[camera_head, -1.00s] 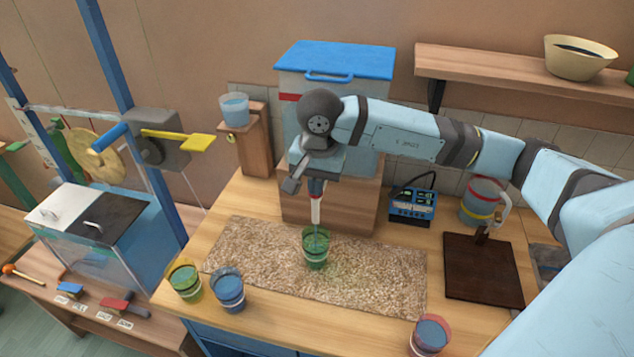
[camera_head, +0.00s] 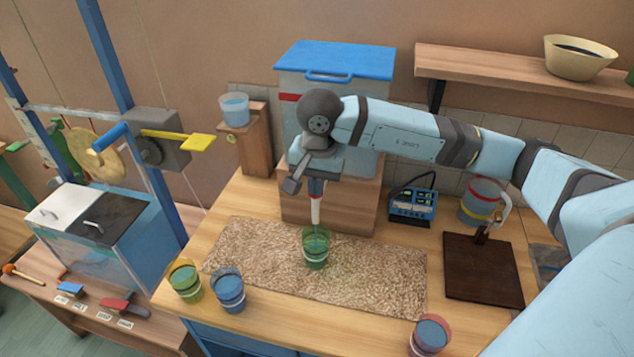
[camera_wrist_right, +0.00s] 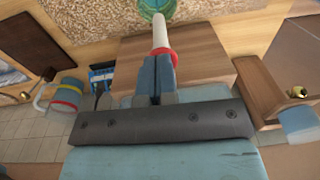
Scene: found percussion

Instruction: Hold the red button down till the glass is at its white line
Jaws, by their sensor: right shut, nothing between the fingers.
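A green glass (camera_head: 315,252) stands upright on the speckled mat, below the white spout (camera_head: 316,213) of the blue-lidded tank (camera_head: 335,62). A pale line shows around the glass, but I cannot tell the liquid level against it. A red part (camera_wrist_right: 162,54) sits at the top of the spout; it looks like the red button. My right gripper (camera_head: 317,188) points down over it, fingers together and empty. In the right wrist view, the fingertips of my right gripper (camera_wrist_right: 157,62) are at the red part; contact is hard to judge. My left gripper is out of view.
Other glasses stand on the counter: a green one (camera_head: 186,283), a blue one (camera_head: 229,290) and a reddish one (camera_head: 429,336). A jug (camera_head: 480,203), a dark board (camera_head: 483,270) and a blue meter (camera_head: 412,206) are at right. The mat (camera_head: 375,278) has free room.

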